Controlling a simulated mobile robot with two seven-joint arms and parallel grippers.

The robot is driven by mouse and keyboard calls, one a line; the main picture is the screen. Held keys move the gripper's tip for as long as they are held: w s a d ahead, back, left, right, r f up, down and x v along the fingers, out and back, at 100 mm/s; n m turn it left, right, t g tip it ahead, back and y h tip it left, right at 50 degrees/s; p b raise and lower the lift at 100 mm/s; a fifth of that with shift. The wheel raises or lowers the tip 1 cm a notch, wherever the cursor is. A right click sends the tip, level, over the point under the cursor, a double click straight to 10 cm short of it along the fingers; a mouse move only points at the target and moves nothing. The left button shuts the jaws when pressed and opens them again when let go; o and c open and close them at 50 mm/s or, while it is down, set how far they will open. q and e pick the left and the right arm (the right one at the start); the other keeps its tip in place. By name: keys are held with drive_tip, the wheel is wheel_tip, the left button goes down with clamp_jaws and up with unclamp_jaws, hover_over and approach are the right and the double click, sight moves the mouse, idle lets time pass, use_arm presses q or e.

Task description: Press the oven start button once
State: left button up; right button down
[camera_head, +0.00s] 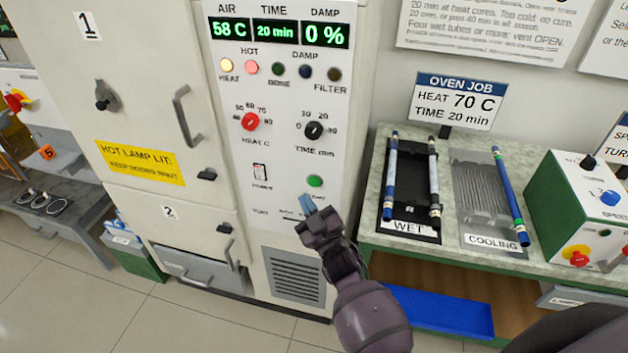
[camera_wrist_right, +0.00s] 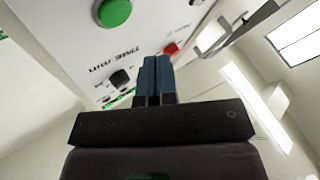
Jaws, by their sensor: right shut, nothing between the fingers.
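The oven (camera_head: 200,250) is a tall cream cabinet with a control panel. Its green start button (camera_head: 314,181) is on the lower part of the panel, and it also shows at the top left of the right wrist view (camera_wrist_right: 115,12). My right gripper (camera_head: 307,203) is shut and empty, its blue fingertips just below the green button in the head view. I cannot tell whether the fingertips touch the panel; in the wrist view (camera_wrist_right: 157,62) they are apart from the button. The display reads 58 C, 20 min and damp 0 %. My left gripper is not in view.
The red heat knob (camera_head: 250,121), black time knob (camera_head: 314,131) and power switch (camera_head: 260,171) are nearby on the panel. At right, a bench (camera_head: 460,140) holds the WET tray (camera_head: 410,220) and COOLING rack (camera_head: 480,190) with rods.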

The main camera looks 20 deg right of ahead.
drive_tip(key=shift+s+a, duration=0.45)
drive_tip(key=shift+s, duration=0.2)
idle(0.4)
drive_tip(key=s+d+f+m+g+h, duration=0.1)
drive_tip(key=s+d+f+m+g, duration=0.1)
drive_tip(key=s, duration=0.6)
drive_tip(key=s+d+f+m+g+h, duration=0.1)
drive_tip(key=s+d+f+g, duration=0.3)
drive_tip(key=s, duration=0.4)
drive_tip(key=s+d+f+m+g+h, duration=0.1)
drive_tip(key=s+d+f+m+g, duration=0.2)
drive_tip(key=s+d+f, duration=0.2)
drive_tip(key=s+f, duration=0.2)
drive_tip(key=s, duration=0.1)
drive_tip(key=shift+s+d+h, duration=0.2)
drive_tip(key=shift+d+h, duration=0.1)
